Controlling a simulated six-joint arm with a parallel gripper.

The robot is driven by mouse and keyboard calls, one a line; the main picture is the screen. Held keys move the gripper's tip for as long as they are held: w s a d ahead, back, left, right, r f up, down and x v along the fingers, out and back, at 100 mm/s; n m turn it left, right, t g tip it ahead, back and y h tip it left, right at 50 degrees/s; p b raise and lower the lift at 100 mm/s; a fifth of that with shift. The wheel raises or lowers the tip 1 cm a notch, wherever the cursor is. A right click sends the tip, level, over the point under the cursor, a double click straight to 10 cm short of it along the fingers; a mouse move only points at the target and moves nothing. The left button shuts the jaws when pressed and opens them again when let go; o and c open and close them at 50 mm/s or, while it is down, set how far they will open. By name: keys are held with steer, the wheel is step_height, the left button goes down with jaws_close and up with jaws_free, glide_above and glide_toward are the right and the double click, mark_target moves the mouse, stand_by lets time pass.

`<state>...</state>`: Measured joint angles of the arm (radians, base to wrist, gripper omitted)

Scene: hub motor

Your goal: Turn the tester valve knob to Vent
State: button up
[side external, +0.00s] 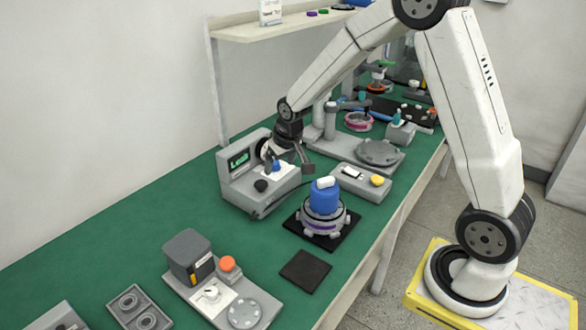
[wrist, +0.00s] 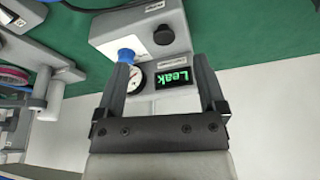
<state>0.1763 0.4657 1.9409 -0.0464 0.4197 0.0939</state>
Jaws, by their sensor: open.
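The grey tester (side external: 236,182) stands on the green bench with its screen (side external: 238,160) lit green and reading "Leak"; the screen also shows in the wrist view (wrist: 174,77). A blue knob (wrist: 126,55) sits on the tester beside the round white gauge (wrist: 137,80), close to my left finger in the wrist view. A black knob (wrist: 163,35) is farther along the tester; it also shows in the side view (side external: 261,185). I cannot read the knob markings. My gripper (side external: 289,166) is open over the tester, and its fingers (wrist: 162,72) show nothing held between them.
A blue and grey hub motor (side external: 322,213) stands on a black mat (side external: 343,232) right of the tester. A grey box with a yellow button (side external: 377,180) lies behind it. A black pad (side external: 305,271) and a fixture with an orange button (side external: 228,264) are nearer. Bare green bench lies left.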

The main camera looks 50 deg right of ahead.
steer(key=s+a+r+n, duration=0.1)
steer(key=s+a, duration=0.4)
steer(key=s, duration=0.4)
steer(key=shift+s+a, duration=0.3)
steer(key=shift+s, duration=0.1)
steer(key=shift+w, duration=0.1)
steer(key=w+d+f+m, duration=0.1)
steer(key=w+d+f, duration=0.2)
steer(key=w+d, duration=0.5)
steer(key=w+d+f+m+h, duration=0.1)
steer(key=w+d+f+m, duration=0.1)
steer(key=w+d, duration=0.7)
steer(key=w, duration=0.3)
steer(key=shift+d+f+t, duration=0.25)
steer(key=shift+f+t, duration=0.15)
steer(key=shift+f, duration=0.15)
steer(key=shift+x, duration=3.8)
